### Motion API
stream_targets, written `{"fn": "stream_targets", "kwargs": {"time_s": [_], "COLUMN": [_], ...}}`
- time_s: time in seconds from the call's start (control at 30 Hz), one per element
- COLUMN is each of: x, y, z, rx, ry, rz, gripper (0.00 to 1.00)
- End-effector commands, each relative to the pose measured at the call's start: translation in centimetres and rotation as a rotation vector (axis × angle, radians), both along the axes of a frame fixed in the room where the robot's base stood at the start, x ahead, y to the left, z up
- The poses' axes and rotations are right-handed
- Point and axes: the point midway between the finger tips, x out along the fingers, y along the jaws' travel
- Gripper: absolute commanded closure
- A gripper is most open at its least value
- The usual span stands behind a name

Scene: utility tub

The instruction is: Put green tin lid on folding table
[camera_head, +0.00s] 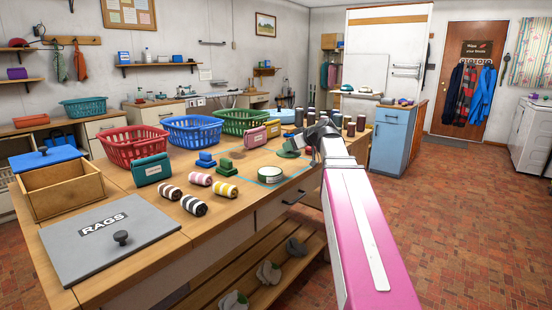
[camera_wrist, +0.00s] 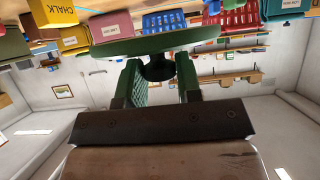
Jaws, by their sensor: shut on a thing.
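My gripper (camera_wrist: 160,72) is shut on the dark knob of the green tin lid (camera_wrist: 140,45); the wrist view is upside down and shows the lid nearly edge-on, with the knob between the fingers. In the head view the lid (camera_head: 288,154) shows just left of my gripper (camera_head: 312,140), over the right part of the long wooden table (camera_head: 235,180), which looks like the folding table. My gripper partly hides it, and I cannot tell its height above the top.
Red (camera_head: 133,147), blue (camera_head: 192,131) and green (camera_head: 243,122) baskets stand along the back. Several dark cylinders (camera_head: 350,129) stand behind my gripper. Some bare wood surrounds the tin.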

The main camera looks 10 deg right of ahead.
Motion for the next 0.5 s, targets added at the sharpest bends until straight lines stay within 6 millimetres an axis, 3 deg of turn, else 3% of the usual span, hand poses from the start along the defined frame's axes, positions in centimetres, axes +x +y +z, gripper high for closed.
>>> {"fn": "stream_targets", "kwargs": {"time_s": [0.03, 0.2, 0.33, 0.5], "x": [1.5, 4.8, 6.6, 7.4], "y": [-0.2, -0.7, -0.9, -1.0], "z": [-0.6, -2.7, -3.8, -4.5], "rx": [0.001, 0.0, 0.0, 0.0], "ry": [0.002, 0.003, 0.001, 0.0], "rz": [0.0, -0.001, -0.003, -0.002], "gripper": [0.91, 0.91, 0.91, 0.91]}}
